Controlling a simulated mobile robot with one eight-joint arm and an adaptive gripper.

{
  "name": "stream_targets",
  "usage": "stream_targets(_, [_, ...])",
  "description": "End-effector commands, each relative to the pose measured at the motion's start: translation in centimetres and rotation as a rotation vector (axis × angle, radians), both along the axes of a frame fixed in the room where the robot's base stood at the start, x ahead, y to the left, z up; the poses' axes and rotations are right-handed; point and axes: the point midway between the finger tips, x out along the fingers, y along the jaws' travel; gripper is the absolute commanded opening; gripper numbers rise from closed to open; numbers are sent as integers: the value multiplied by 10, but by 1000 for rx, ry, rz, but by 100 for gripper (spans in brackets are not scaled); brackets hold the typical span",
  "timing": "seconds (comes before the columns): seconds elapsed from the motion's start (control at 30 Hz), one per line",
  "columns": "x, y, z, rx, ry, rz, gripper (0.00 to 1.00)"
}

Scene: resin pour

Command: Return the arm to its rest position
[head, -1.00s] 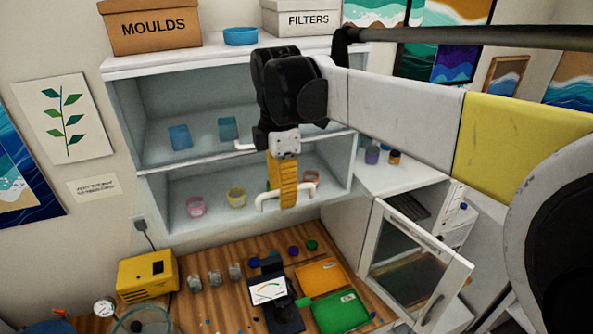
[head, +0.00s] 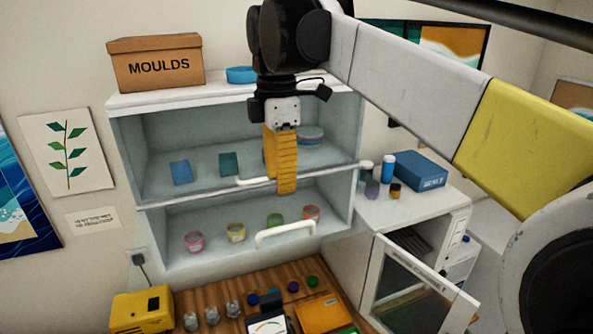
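My gripper (head: 286,190) hangs down from my raised arm in the head view. Its yellow ribbed fingers are seen edge-on in front of the shelf cabinet (head: 141,204), so the gap between them is hidden. Nothing shows held below the fingertips. The fingers overlap the upper compartment and the divider in the picture; I cannot tell how far in front they are. My arm runs from the upper middle to the lower right.
The cabinet holds several small cups. A moulds box (head: 157,66) stands on top. An oven-like box with an open door (head: 418,290) is at lower right. A wooden bench (head: 232,292) below carries a yellow device (head: 142,310), an orange tray (head: 322,316) and small pots.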

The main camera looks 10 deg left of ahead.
Motion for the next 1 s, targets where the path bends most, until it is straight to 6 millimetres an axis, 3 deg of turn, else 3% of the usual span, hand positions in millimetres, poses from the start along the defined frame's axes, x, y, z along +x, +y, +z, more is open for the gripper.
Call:
stream_targets(0.27, [0, -2, 0, 1, -3, -9, 34])
stream_targets(0.37, [0, -18, 0, 14, -22, -88, 34])
stream_targets(0.47, [-2, -56, -4, 46, -68, -278, 34])
stream_targets(0.57, [-11, -107, -15, 102, -133, -556, 34])
stream_targets(0.8, [-60, -223, -69, 294, -276, -1259, 34])
stream_targets(1.0, [-103, -280, -121, 458, -346, -1686, 34])
